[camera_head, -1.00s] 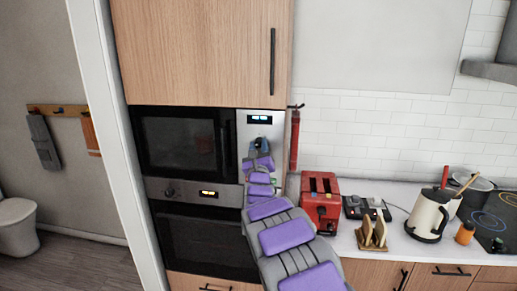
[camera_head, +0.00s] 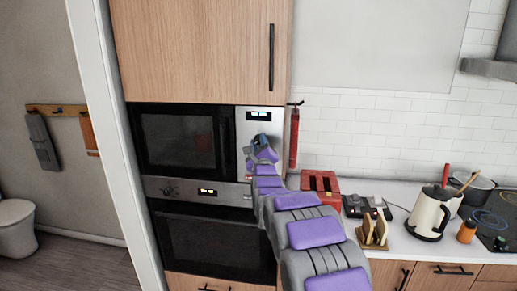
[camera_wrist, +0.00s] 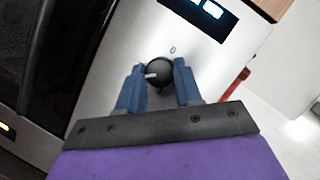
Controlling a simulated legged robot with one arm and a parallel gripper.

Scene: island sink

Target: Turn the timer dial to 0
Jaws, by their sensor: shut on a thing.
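The timer dial (camera_wrist: 159,73) is a round black knob on the steel microwave panel (camera_wrist: 103,60). Its white pointer mark faces left in the wrist view. A printed 0 (camera_wrist: 172,50) sits above the dial, slightly right of its centre. My gripper (camera_wrist: 160,69) has its blue fingers on either side of the dial, shut on it. In the head view my gripper (camera_head: 261,141) is at the panel, below the lit display (camera_head: 259,115), and covers the dial. The display (camera_wrist: 207,8) also shows at the top of the wrist view, its digits unreadable.
The microwave door (camera_head: 178,140) and its dark handle are left of the panel, with an oven (camera_head: 205,238) below. A red fire extinguisher (camera_head: 294,138) hangs just right.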

